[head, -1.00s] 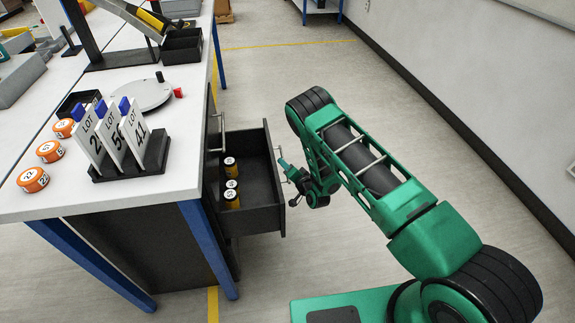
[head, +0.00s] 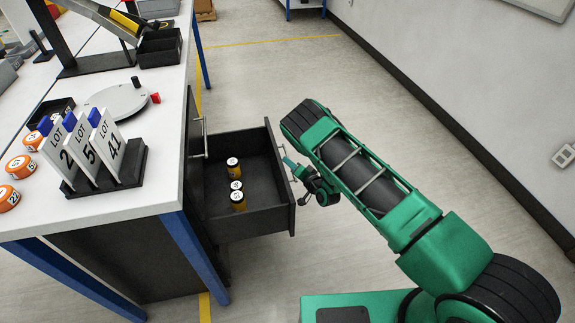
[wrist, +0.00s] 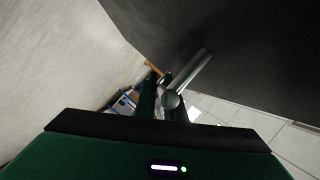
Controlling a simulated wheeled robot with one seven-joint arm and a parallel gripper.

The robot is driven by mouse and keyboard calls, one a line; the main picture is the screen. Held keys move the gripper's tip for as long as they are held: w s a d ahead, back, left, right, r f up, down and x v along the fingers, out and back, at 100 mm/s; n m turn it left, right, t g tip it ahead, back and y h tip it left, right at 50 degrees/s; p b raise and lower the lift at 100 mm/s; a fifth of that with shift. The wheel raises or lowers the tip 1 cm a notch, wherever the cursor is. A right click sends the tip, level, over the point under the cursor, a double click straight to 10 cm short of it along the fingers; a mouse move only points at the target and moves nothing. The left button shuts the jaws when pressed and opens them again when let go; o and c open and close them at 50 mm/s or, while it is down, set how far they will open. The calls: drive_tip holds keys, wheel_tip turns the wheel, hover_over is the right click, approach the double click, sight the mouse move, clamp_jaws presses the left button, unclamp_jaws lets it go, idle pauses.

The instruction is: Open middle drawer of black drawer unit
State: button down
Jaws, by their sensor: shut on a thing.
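The black drawer unit (head: 110,262) stands under the white worktop. One drawer (head: 258,178) is pulled well out to the right, below a closed front with a bar handle (head: 204,138). Three black-and-yellow cylinders (head: 237,200) stand inside it. My gripper (head: 297,172) is at the outer face of this drawer. In the wrist view the silver bar handle (wrist: 192,78) runs to my gripper's fingers (wrist: 162,98), which are shut on it. The dark drawer front (wrist: 255,55) fills the upper right there. Drawers further down are hidden.
On the worktop (head: 140,180) are a rack of lot cards (head: 105,165), a round grey plate (head: 117,102), orange discs (head: 20,167) and a black bin (head: 160,46). A blue table leg (head: 195,250) is near the drawer. Floor between drawer and right wall is clear except for my arm.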

drive_tip(key=c, duration=1.8)
unclamp_jaws()
drive_tip(key=shift+f, duration=0.15)
drive_tip(key=shift+c, duration=0.2)
drive_tip(key=shift+s, duration=0.1)
drive_tip(key=shift+s+d, duration=0.25)
drive_tip(key=shift+s, duration=0.25)
drive_tip(key=v, duration=0.9)
drive_tip(key=shift+s+r, duration=0.15)
drive_tip(key=shift+r, duration=0.05)
drive_tip(key=shift+d+r, duration=0.1)
drive_tip(key=shift+d, duration=0.15)
